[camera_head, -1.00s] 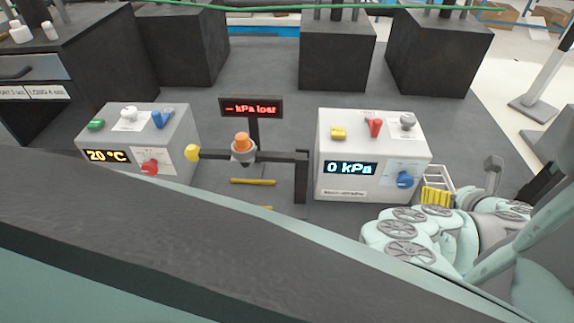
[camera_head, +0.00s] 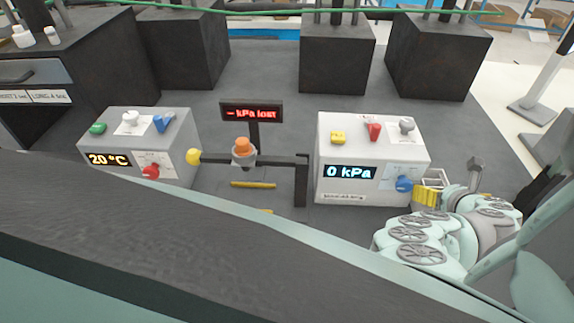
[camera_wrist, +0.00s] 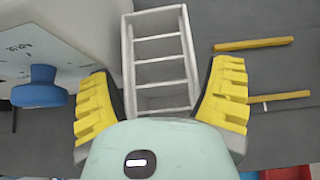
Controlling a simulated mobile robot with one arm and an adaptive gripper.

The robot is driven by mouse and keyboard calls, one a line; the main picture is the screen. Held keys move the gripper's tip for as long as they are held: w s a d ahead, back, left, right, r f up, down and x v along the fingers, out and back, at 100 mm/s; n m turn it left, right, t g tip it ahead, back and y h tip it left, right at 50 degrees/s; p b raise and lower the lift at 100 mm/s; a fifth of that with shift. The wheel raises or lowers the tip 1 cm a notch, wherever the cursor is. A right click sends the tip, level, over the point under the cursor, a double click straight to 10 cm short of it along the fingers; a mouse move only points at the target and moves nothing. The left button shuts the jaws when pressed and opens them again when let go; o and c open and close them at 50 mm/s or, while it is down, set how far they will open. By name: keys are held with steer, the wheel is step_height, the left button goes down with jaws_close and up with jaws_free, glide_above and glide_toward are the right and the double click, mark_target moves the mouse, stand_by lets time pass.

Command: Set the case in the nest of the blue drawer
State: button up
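A pale open frame with several crossbars, which looks like the case (camera_wrist: 161,49), sits between the yellow fingers of my gripper (camera_wrist: 162,95) in the wrist view. In the head view my gripper (camera_head: 428,195) is at the right, beside the 0 kPa box, with the pale frame (camera_head: 434,177) showing just above the yellow fingers. The box hides part of the frame. I cannot make out a blue drawer or its nest in either view.
The 0 kPa box (camera_head: 338,192) with a blue knob (camera_wrist: 39,87) stands close left of my gripper. Left of it are a post arm with an orange cap (camera_head: 242,145) and a 20 °C box (camera_head: 180,170). A dark cabinet (camera_head: 112,50) stands far left. Dark blocks line the back.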

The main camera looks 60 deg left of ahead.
steer(key=c, duration=0.9)
steer(key=shift+o, duration=0.2)
steer(key=shift+r, duration=0.1)
step_height(320, 180, up, 23)
steer(key=p, duration=0.4)
steer(key=shift+a, duration=0.1)
step_height(320, 180, up, 5)
steer(key=p, duration=0.4)
steer(key=shift+p, duration=0.4)
